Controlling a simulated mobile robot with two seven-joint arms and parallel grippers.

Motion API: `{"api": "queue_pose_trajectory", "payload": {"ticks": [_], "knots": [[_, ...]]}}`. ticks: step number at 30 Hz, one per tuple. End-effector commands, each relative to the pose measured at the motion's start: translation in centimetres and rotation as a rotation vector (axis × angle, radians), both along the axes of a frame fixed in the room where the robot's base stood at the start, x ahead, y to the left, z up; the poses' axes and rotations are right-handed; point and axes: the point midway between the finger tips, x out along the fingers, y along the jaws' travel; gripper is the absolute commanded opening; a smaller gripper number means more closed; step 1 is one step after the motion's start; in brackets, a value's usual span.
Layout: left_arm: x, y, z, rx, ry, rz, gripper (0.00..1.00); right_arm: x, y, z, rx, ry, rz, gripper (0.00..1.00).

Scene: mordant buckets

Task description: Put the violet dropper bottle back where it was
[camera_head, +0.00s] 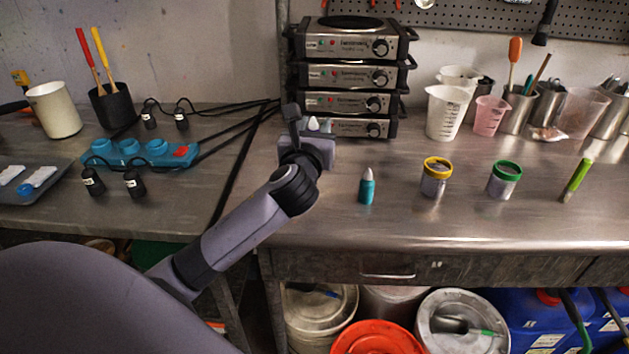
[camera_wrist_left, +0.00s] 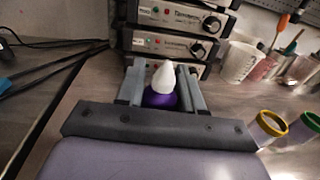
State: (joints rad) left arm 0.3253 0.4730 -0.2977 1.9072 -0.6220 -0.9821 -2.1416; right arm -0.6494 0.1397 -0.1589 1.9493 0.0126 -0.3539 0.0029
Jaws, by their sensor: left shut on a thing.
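The violet dropper bottle (camera_wrist_left: 160,99), with a white pointed tip, is between the two fingers of my left gripper (camera_wrist_left: 162,88) in the left wrist view. The gripper is shut on it. In the head view my left gripper (camera_head: 314,128) is in front of the stacked hotplate units at the left of the right-hand bench. There only whitish tips show above the gripper, and the bottle's body is hidden. I cannot tell whether its base touches the bench. My right gripper is not in view.
A teal dropper bottle (camera_head: 367,187) stands right of my gripper, then a yellow-rimmed jar (camera_head: 435,180), a green-rimmed jar (camera_head: 503,182) and a green marker (camera_head: 577,180). Stacked hotplates (camera_head: 350,75) stand behind. A blue power strip (camera_head: 140,152) lies left. Bare bench shows around the teal bottle.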

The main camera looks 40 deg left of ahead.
Motion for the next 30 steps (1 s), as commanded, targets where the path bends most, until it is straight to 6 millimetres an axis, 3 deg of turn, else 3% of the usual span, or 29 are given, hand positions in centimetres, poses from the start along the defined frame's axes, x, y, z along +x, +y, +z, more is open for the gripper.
{"api": "queue_pose_trajectory", "payload": {"ticks": [1, 6, 13, 18, 22, 30], "knots": [[0.0, 0.0, -1.9, -0.003, 0.005, 0.002, 0.07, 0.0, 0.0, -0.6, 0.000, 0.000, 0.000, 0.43], [0.0, 0.0, -5.5, -0.002, 0.001, 0.001, 0.07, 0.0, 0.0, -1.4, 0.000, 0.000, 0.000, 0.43], [0.0, 0.0, -7.5, -0.001, 0.000, 0.001, 0.07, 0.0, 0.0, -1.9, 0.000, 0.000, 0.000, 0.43], [0.0, 0.0, -10.3, -0.001, 0.002, 0.002, 0.07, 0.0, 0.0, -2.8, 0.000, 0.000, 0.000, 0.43], [0.0, 0.0, -11.3, -0.001, 0.000, 0.001, 0.07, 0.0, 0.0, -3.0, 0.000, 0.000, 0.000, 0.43], [0.0, 0.0, -11.3, 0.000, -0.001, 0.000, 0.07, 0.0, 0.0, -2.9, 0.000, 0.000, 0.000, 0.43]]}}
